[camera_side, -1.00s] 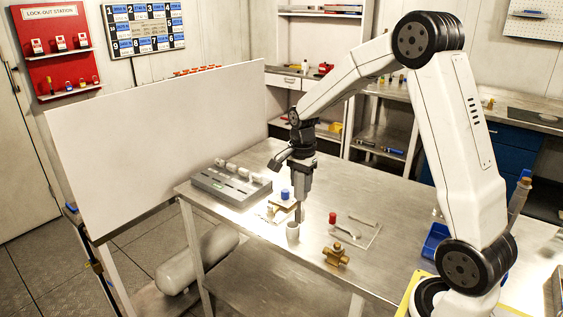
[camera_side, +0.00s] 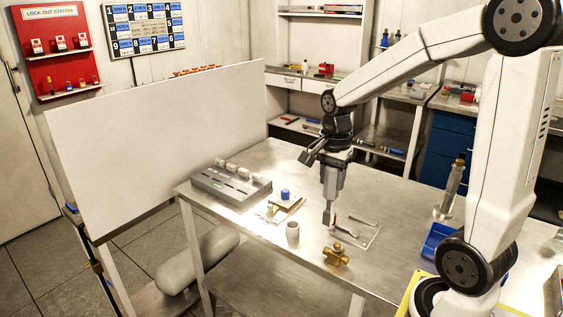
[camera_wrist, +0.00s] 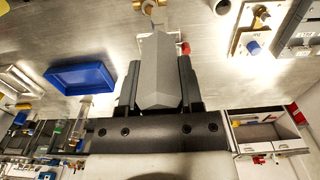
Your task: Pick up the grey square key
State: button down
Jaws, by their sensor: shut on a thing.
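My gripper (camera_side: 331,190) is shut on a grey, flat-sided piece, which I take to be the grey square key (camera_side: 326,216). In the side view the key hangs straight down below the fingers, beside the red-topped item (camera_side: 335,219) on the flat plate (camera_side: 368,238). Whether its lower end touches anything cannot be told. In the wrist view the grey key (camera_wrist: 158,72) lies between the two dark fingers, its far end pointing towards the brass valve (camera_wrist: 148,6). The fingers hide part of its sides.
A white cup (camera_side: 292,230) and the brass valve (camera_side: 336,256) stand near the front edge. A blue-knobbed fitting (camera_side: 285,194) and a grey slotted block (camera_side: 230,186) are to the left. A blue bin (camera_side: 436,242) is at right. The table behind my gripper is clear.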

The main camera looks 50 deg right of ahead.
jog(key=shift+s, duration=0.15)
dwell(0.4)
jog(key=c, duration=0.9)
grip_release()
grip_shut()
dwell(0.3)
